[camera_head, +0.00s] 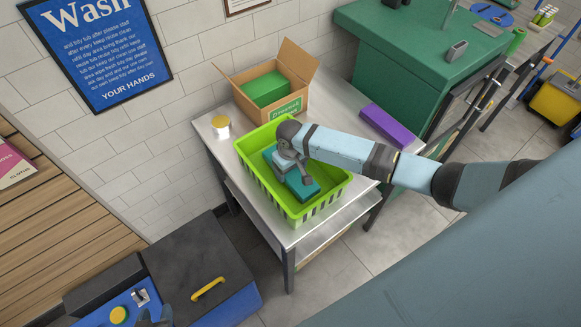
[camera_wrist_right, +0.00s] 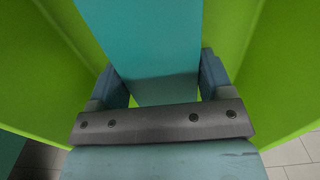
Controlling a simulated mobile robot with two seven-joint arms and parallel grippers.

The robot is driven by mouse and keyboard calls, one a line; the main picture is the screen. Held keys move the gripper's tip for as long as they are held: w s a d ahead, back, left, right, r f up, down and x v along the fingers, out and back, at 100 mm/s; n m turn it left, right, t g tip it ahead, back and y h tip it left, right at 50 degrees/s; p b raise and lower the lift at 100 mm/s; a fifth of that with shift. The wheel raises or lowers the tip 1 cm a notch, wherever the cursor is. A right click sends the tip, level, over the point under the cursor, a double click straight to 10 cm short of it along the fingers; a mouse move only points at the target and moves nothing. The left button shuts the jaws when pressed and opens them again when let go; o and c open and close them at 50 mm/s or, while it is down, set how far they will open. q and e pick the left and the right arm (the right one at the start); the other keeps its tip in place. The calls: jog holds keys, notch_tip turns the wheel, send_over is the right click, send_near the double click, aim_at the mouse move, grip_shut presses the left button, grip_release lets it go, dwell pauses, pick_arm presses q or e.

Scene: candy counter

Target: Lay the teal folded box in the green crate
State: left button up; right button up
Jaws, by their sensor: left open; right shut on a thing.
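The teal folded box (camera_head: 306,190) is inside the bright green crate (camera_head: 334,191), which stands on the metal table. My right gripper (camera_head: 290,163) reaches down into the crate and is shut on the box. In the right wrist view the teal box (camera_wrist_right: 158,45) runs between the two fingers, with the crate's green walls (camera_wrist_right: 255,75) on both sides. I cannot tell whether the box touches the crate floor.
An open cardboard box (camera_head: 307,92) with a green block stands behind the crate. A small tub with a yellow lid (camera_head: 221,126) is at the table's left. A purple box (camera_head: 392,126) lies at the right. A dark cabinet with a yellow handle (camera_head: 208,289) is in front.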

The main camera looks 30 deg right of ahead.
jog(key=shift+f+b, duration=0.35)
jog(key=shift+f, duration=0.5)
jog(key=o, duration=0.8)
jog(key=shift+r, duration=0.1)
notch_tip(320, 180, up, 6)
jog(key=p, duration=0.6)
jog(key=shift+r, duration=2.95)
